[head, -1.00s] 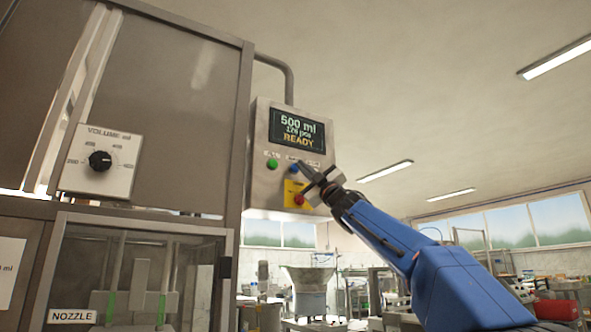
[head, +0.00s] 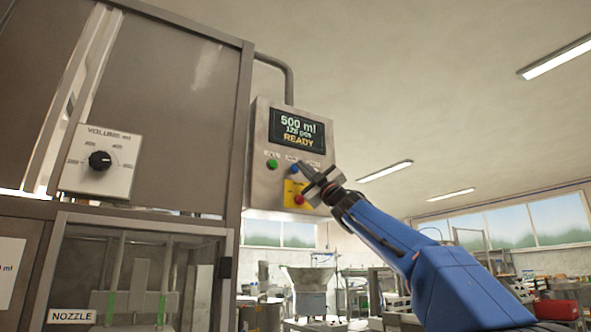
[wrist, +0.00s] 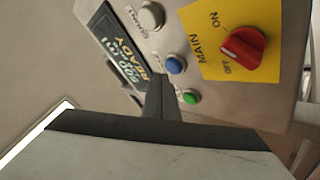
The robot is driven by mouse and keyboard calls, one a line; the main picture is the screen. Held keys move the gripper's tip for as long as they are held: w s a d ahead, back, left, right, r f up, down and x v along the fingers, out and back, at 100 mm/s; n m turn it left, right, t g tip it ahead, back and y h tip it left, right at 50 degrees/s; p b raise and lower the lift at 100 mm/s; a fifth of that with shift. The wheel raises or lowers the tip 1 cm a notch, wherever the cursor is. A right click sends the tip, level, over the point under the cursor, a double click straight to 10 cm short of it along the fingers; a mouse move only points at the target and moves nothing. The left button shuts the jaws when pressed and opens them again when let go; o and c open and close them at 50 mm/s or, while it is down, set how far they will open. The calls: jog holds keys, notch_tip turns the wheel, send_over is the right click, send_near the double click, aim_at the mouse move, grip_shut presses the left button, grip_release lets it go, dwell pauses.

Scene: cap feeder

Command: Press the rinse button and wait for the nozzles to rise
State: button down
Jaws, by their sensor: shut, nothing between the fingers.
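The control panel (head: 262,190) has a green button (head: 272,164), a blue button (head: 294,169) and a red rotary switch (head: 299,199) on a yellow plate. The display (head: 297,127) reads 500 ml and READY. The small labels by the buttons are too blurred to tell which says rinse. My gripper (head: 304,168) is shut and empty, its tip close beside the blue button. In the wrist view my fingertips (wrist: 157,76) end just beside the blue button (wrist: 176,65); I cannot tell whether they touch it. Green-marked vertical parts (head: 111,304) stand behind the clear window above the NOZZLE label (head: 72,316).
A pale button (wrist: 151,15) and the MAIN switch (wrist: 243,46), with ON and OFF marks, show in the wrist view near my fingers. A volume dial (head: 100,160) is on the machine at left. A pipe (head: 285,75) runs above the panel.

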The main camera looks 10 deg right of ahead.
jog(key=shift+w, duration=0.1)
dwell(0.4)
jog(key=shift+w+a, duration=0.15)
jog(key=shift+w, duration=0.15)
jog(key=shift+w+a, duration=0.1)
jog(key=shift+w, duration=0.35)
dwell(0.8)
jog(key=shift+s, duration=0.15)
dwell(0.3)
jog(key=shift+s+d, duration=0.25)
jog(key=shift+s, duration=0.45)
jog(key=shift+s+d, duration=0.25)
jog(key=shift+s, duration=0.55)
jog(key=shift+s+d, duration=0.25)
jog(key=shift+s, duration=0.5)
jog(key=shift+s+d, duration=0.25)
jog(key=shift+s, duration=0.55)
